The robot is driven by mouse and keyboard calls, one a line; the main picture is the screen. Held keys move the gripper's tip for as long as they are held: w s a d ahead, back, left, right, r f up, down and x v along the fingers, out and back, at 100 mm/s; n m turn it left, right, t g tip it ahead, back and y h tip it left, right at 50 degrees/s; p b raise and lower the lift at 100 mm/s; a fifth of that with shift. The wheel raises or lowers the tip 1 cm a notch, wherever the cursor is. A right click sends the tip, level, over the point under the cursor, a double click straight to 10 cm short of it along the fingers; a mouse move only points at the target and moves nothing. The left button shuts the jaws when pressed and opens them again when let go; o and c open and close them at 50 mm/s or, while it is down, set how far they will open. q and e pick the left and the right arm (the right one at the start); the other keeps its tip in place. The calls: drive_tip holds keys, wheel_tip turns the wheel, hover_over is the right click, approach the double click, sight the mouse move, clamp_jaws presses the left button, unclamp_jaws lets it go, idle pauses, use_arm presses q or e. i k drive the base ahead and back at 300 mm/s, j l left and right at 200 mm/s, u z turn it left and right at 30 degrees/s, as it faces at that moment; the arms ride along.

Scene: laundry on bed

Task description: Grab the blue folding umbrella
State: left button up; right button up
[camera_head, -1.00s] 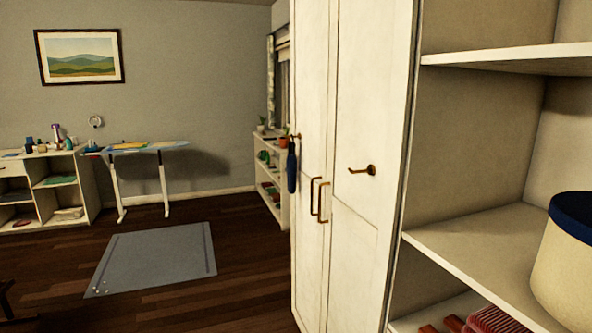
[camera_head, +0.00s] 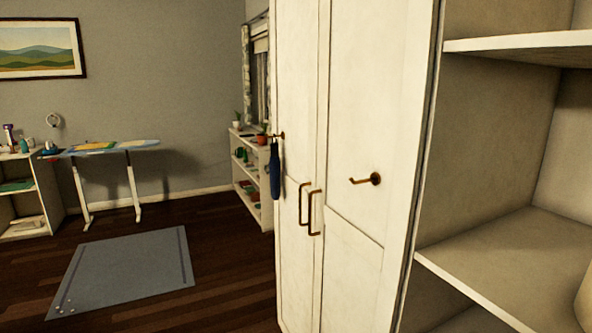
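The blue folding umbrella (camera_head: 275,172) hangs upright from a bronze hook (camera_head: 279,135) on the left edge of the white wardrobe (camera_head: 360,90), near the middle of the head view. It is furled, with a thin strap at the top. Neither of my grippers shows in the head view.
The wardrobe has two bronze pull handles (camera_head: 309,210) and a second, empty hook (camera_head: 366,179). Open shelves (camera_head: 500,255) stand close on the right. A low white bookshelf (camera_head: 250,185) stands behind the umbrella. A grey mat (camera_head: 125,270) lies on the wooden floor; the floor around it is open.

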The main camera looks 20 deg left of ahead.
sight(275, 162)
drive_tip(key=i+j+z, duration=0.1)
drive_tip(key=i+j, duration=0.35)
drive_tip(key=j, duration=0.2)
drive_tip(key=i+j+z, duration=0.15)
drive_tip(key=j, duration=0.2)
drive_tip(key=i+j, duration=0.25)
drive_tip(key=i+j+z, duration=0.15)
drive_tip(key=j, duration=0.3)
drive_tip(key=i+j, duration=0.2)
drive_tip(key=j, duration=0.2)
drive_tip(key=i+j, duration=0.25)
drive_tip(key=j, duration=0.15)
drive_tip(key=i+j, duration=0.2)
drive_tip(key=j, duration=0.2)
drive_tip(key=i+j, duration=0.25)
drive_tip(key=j, duration=0.15)
drive_tip(key=i+j, duration=0.2)
drive_tip(key=j, duration=0.2)
